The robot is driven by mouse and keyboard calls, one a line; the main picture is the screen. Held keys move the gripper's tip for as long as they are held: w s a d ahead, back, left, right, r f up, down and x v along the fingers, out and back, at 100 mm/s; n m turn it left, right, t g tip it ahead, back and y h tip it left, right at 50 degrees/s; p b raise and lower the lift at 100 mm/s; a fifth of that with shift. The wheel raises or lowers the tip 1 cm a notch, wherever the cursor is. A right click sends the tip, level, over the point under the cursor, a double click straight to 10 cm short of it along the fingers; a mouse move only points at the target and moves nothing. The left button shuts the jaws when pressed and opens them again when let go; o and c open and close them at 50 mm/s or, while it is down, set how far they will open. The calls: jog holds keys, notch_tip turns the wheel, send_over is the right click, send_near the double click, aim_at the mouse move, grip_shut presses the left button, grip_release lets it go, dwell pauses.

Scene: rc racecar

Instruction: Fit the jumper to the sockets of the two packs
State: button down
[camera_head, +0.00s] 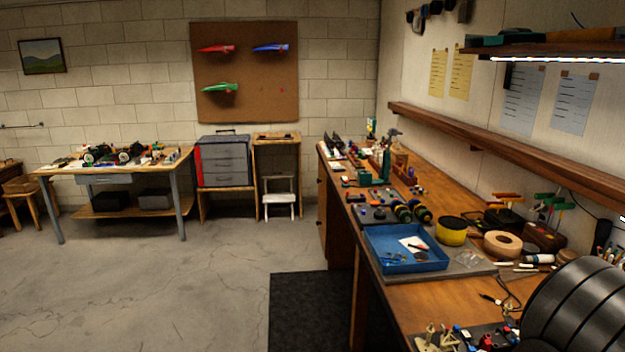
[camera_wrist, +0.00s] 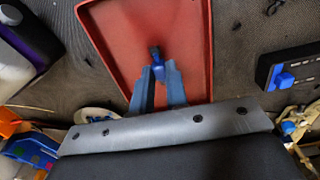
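In the wrist view, my gripper (camera_wrist: 159,72) has two blue fingers that close on a small deep-blue piece with a dark end (camera_wrist: 156,56), which looks like the jumper. It is over a red tray (camera_wrist: 196,35), and its height above the tray is hard to tell. A black pack-like case (camera_wrist: 292,68) with a blue connector (camera_wrist: 285,80) on its face lies to the right of the tray, apart from the gripper. It may be one of the packs; a second pack and the sockets cannot be made out. My gripper does not show in the head view.
In the head view, the long wooden bench (camera_head: 455,208) holds a blue tray (camera_head: 376,262), a yellow tin (camera_head: 452,236), a tape roll (camera_head: 503,244) and loose cables.

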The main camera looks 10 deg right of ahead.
jog(key=shift+r, duration=0.55)
dwell(0.6)
jog(key=shift+r, duration=1.95)
jog(key=w+a+r, duration=0.1)
jog(key=w+a, duration=0.2)
jog(key=w, duration=0.5)
jog(key=w+a+r, duration=0.2)
jog(key=w+a, duration=0.2)
jog(key=w, duration=0.4)
jog(key=w+a+r, duration=0.1)
jog(key=w+a, duration=0.2)
jog(key=w, duration=0.4)
jog(key=shift+w+a+r, duration=0.3)
jog(key=shift+w+r, duration=0.05)
jog(key=shift+w, duration=0.05)
jog(key=shift+f, duration=2.95)
